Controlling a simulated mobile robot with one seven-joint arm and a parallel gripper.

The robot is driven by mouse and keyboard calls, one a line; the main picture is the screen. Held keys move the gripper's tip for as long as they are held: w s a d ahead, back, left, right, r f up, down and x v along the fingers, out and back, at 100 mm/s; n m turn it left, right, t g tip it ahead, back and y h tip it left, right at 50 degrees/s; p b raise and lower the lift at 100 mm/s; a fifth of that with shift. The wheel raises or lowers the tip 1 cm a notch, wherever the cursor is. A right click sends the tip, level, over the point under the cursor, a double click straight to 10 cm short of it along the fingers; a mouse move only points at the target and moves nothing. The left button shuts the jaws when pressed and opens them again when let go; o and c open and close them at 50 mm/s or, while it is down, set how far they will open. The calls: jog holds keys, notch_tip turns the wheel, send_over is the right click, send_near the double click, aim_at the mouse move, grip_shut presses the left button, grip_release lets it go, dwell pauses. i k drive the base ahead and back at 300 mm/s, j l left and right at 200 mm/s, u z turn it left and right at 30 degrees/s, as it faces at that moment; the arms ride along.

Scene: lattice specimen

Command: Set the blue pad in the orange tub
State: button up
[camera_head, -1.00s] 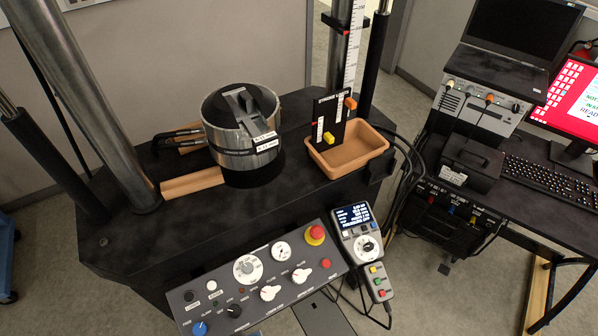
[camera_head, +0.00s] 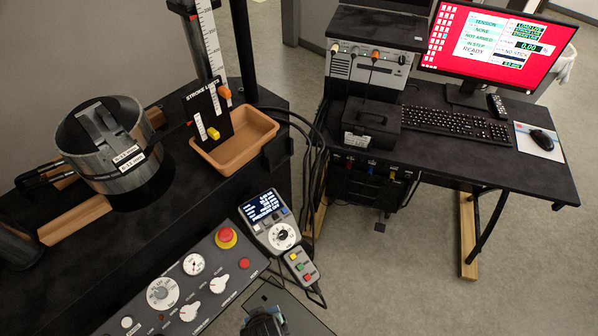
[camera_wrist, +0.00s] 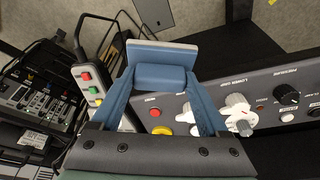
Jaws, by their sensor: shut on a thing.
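The blue pad (camera_wrist: 162,76) is a blue block with a flat grey-blue plate on its far side. In the wrist view my gripper (camera_wrist: 160,84) is shut on it, a finger on each side. The panel shows below and behind it in that view. In the head view a dark part of my arm end shows at the bottom edge; the pad is not clear there. The orange tub (camera_head: 240,162) is a tan-orange open tray on the black machine base, right of the metal pot. Its visible inside looks empty. The tub is not seen in the wrist view.
A black stroke-limit panel (camera_head: 207,112) with yellow and orange knobs stands at the tub's back left. The metal pot (camera_head: 118,165) is left of it. A control panel (camera_head: 185,285) and a handheld pendant (camera_head: 270,220) lie in front. Black cables run right of the tub.

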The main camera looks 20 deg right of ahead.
aim_at(245, 141)
jog(key=i+l+z, duration=0.15)
jog(key=z, duration=0.3)
jog(key=i+l+z, duration=0.15)
jog(key=z, duration=0.3)
jog(key=i+l+z, duration=0.15)
jog(key=z, duration=0.25)
jog(key=i+l+u, duration=0.1)
jog(key=i, duration=0.45)
jog(key=i+l, duration=0.15)
jog(key=i, duration=0.4)
jog(key=j+u, duration=0.05)
